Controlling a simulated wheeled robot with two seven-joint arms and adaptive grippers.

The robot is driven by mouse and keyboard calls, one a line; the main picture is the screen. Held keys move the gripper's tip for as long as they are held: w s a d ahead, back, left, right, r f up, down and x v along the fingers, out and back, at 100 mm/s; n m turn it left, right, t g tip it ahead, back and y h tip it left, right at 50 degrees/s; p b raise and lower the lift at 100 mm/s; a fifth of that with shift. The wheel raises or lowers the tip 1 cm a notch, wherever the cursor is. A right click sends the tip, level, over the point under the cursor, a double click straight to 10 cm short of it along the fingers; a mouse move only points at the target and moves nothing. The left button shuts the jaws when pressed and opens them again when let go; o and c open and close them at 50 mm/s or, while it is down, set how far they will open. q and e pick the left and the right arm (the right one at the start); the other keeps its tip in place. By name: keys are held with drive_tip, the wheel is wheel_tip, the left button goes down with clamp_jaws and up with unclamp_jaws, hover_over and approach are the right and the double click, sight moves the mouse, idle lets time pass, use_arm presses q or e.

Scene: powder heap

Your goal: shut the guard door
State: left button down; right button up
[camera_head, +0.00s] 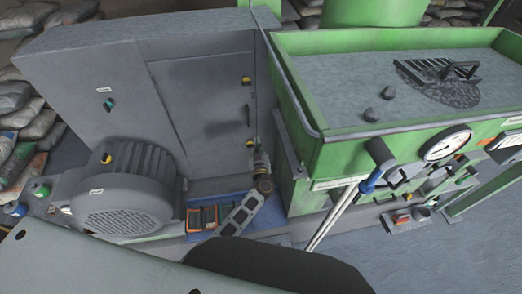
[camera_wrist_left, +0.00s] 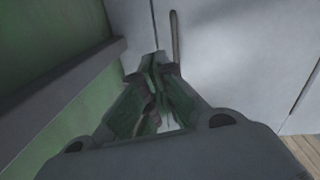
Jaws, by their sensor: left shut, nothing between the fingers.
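The guard door (camera_head: 205,110) is a grey panel on the front of the grey cabinet in the head view. It looks about flush with the cabinet; I cannot tell whether a small gap is left. Its dark bar handle (camera_head: 247,115) is near the right edge, and it also shows in the left wrist view (camera_wrist_left: 175,36). My left gripper (camera_head: 257,148) is in front of the lower right of the door, below the handle. In the left wrist view its fingers (camera_wrist_left: 155,62) are together and empty, pointing at the pale panel. Contact cannot be made out. My right gripper is out of view.
A green-framed trough (camera_head: 310,110) with grey powder, a grate and a gauge (camera_head: 447,143) stands close on the right. A grey motor (camera_head: 130,190) stands at the lower left of the door. A blue tray (camera_head: 268,218) lies below. Sacks (camera_head: 15,95) are piled at the left.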

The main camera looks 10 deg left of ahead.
use_arm(q)
drive_tip(key=d+n+h, duration=0.3)
drive_tip(key=shift+w+r+t, duration=0.35)
drive_tip(key=shift+w+t, duration=0.05)
idle(0.5)
drive_tip(key=shift+r, duration=0.1)
drive_tip(key=shift+h, duration=0.3)
